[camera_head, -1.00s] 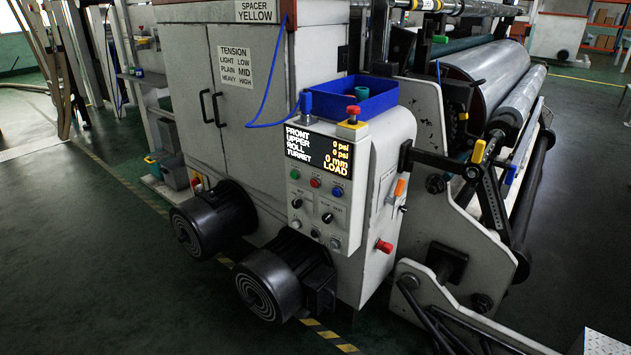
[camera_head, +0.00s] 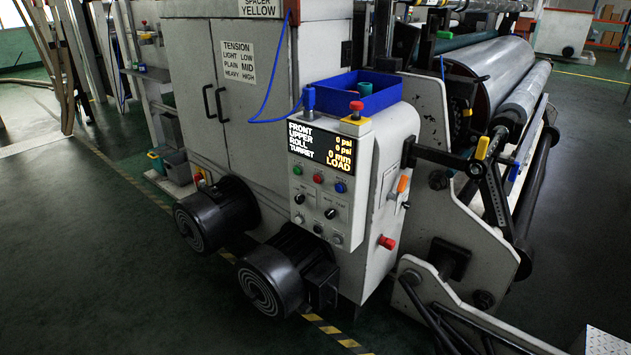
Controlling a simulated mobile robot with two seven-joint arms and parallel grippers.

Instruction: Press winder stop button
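The winder's control panel (camera_head: 313,211) faces me near the middle of the head view. It carries a display (camera_head: 320,147) reading FRONT, UPPER, ROLL, TURRET and LOAD. Below the display are a green button (camera_head: 297,170), a red button (camera_head: 318,178) and a blue button (camera_head: 340,187), with several black knobs lower down. A red mushroom button (camera_head: 356,107) on a yellow base sits on top of the panel. Another red knob (camera_head: 386,242) sticks out of the cabinet's right side. None of the buttons carries a label I can read as stop. Neither gripper shows.
A blue bin (camera_head: 365,93) sits on top. Rollers and a side frame (camera_head: 432,215) extend to the right. Open green floor (camera_head: 90,270) lies at left and front.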

